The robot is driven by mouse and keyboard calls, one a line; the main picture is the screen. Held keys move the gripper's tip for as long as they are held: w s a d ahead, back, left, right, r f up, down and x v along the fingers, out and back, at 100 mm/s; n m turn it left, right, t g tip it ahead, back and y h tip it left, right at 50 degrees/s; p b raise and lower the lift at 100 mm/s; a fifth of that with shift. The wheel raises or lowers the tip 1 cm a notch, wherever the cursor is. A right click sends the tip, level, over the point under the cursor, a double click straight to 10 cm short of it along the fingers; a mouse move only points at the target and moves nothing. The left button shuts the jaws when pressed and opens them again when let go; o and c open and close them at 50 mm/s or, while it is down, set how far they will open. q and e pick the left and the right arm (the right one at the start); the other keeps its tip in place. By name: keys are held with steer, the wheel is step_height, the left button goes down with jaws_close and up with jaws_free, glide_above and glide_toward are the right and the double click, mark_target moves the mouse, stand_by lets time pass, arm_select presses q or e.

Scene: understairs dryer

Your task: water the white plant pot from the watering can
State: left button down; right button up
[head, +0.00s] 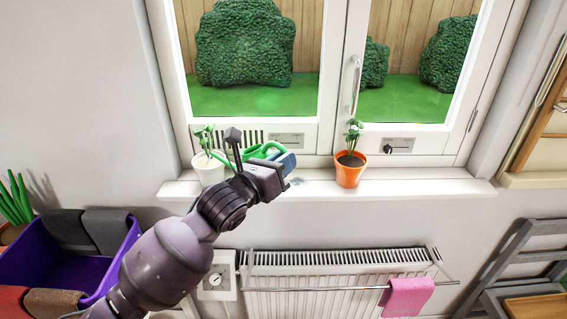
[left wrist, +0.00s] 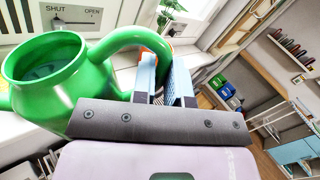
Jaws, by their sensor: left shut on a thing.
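The white plant pot (head: 207,172) with a green plant stands at the left end of the window sill. The green watering can (head: 262,151) shows just right of it, partly hidden behind my left gripper (head: 281,162). In the left wrist view the can (left wrist: 88,84) fills the left side, its round opening toward the camera and its curved handle running to my left gripper's blue pads (left wrist: 165,78). My left gripper is shut on this handle. The can's spout and whether water flows cannot be made out. My right gripper is in neither view.
An orange pot (head: 348,175) with a plant stands right of the can on the sill (head: 425,186). The window is behind. A radiator (head: 330,262) with a pink towel (head: 407,297) is below. A purple bin (head: 75,268) is at lower left. The sill's right part is clear.

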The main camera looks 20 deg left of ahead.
arm_select(q)
steer(key=shift+r, duration=0.3)
steer(key=shift+r, duration=0.15)
steer(key=shift+a+r+n, duration=0.15)
steer(key=shift+r+n, duration=0.05)
steer(key=shift+n, duration=0.2)
steer(key=shift+r, duration=0.15)
steer(key=shift+a+r+p, duration=0.1)
steer(key=shift+r+p, duration=0.2)
steer(key=shift+p, duration=0.1)
stand_by(0.8)
stand_by(0.6)
